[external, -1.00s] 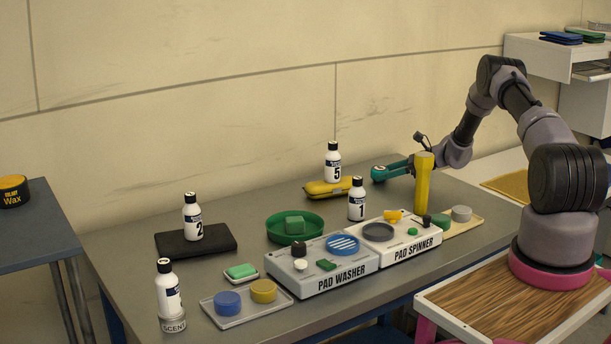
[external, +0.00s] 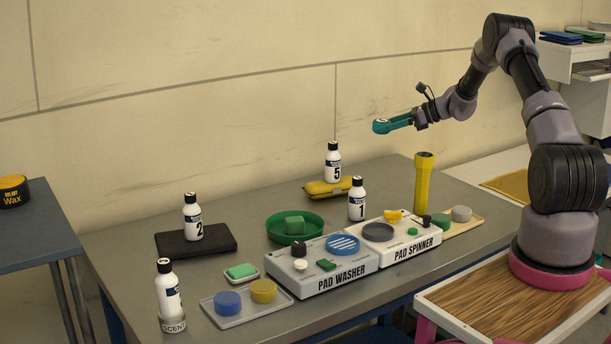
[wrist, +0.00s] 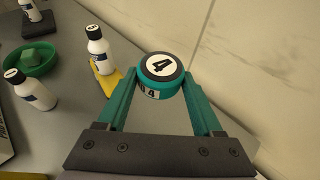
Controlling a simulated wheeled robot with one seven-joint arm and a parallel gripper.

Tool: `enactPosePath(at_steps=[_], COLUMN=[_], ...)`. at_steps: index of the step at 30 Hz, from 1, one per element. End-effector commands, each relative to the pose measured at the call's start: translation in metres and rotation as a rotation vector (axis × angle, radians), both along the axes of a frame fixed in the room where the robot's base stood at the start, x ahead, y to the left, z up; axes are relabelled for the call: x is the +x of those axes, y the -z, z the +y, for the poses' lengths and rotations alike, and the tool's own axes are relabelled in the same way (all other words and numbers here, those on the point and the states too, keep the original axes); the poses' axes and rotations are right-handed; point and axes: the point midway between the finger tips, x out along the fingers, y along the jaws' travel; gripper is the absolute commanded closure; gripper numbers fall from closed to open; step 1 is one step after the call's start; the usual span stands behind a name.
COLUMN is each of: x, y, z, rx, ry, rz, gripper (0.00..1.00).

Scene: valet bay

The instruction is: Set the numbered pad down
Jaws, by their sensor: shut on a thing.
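The numbered pad (wrist: 160,68) is a short round thing with a dark rim, a white top marked 4 and a small label marked 4 on its side. My gripper (wrist: 158,82) is shut on it, with a teal finger on each side. In the external view my gripper (external: 383,126) holds the pad high above the back of the grey table (external: 345,303), clear of everything below. There the pad is small and hard to tell apart from the teal fingers.
A tall yellow flashlight (external: 423,185) stands right. Bare table shows between case and flashlight.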

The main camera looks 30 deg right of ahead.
Motion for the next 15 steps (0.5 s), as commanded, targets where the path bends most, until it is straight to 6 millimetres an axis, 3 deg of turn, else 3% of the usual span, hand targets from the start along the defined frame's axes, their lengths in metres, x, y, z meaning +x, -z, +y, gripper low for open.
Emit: enactPosePath(at_steps=[3, 8, 15], x=[0.000, 0.000, 0.012], y=[-0.030, -0.062, -0.060], z=[0.000, 0.001, 0.051], rx=[-0.004, -0.002, 0.003], ry=[-0.001, -0.001, -0.052], rz=[-0.003, -0.002, -0.003], gripper=[0.85, 0.85, 0.85])
